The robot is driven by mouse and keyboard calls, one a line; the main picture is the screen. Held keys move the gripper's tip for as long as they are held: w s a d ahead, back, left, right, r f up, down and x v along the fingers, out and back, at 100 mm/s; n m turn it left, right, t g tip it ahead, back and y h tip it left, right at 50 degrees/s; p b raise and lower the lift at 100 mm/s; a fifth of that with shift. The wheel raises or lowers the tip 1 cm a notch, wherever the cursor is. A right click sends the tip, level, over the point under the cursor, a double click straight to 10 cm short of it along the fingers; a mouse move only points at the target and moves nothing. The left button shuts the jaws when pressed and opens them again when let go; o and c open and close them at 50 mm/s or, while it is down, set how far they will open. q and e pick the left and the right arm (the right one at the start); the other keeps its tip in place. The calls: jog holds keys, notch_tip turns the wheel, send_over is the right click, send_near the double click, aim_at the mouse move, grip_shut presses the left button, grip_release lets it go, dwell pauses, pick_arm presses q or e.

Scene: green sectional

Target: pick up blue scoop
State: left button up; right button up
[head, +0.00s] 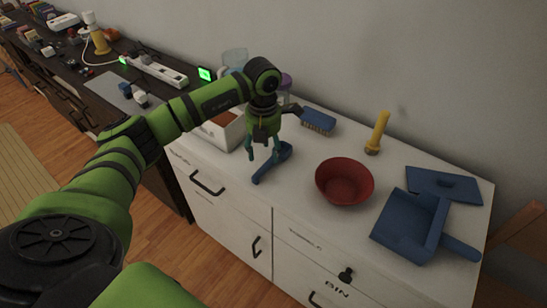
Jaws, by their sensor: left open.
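A blue scoop (270,168) with a long handle lies on the white cabinet top (318,224), near its front edge. My left gripper (264,157) points down right over the scoop, with its fingers apart. The fingers overlap part of the scoop in the head view, and I cannot tell whether they touch it. My right gripper is not in view.
A red bowl (344,184) stands right of the scoop. A blue brush (318,121), a yellow-handled tool (378,133), a blue flat panel (445,184) and a blue dustpan (405,227) lie farther right or behind. A white box (222,131) stands left of my gripper.

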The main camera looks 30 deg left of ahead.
aim_at(265, 163)
pick_arm(q)
jog(key=shift+s+f+p, duration=0.2)
jog(key=shift+f+p, duration=0.1)
jog(key=shift+f, duration=0.25)
jog(key=shift+s+f+p, duration=0.2)
jog(key=shift+f+p, duration=0.05)
jog(key=shift+f, duration=0.3)
jog(key=shift+w+f, duration=0.15)
jog(key=shift+f, duration=0.45)
jog(key=shift+w+f, duration=0.15)
jog(key=shift+f, duration=0.6)
jog(key=shift+s, duration=0.1)
jog(key=c, duration=1.1)
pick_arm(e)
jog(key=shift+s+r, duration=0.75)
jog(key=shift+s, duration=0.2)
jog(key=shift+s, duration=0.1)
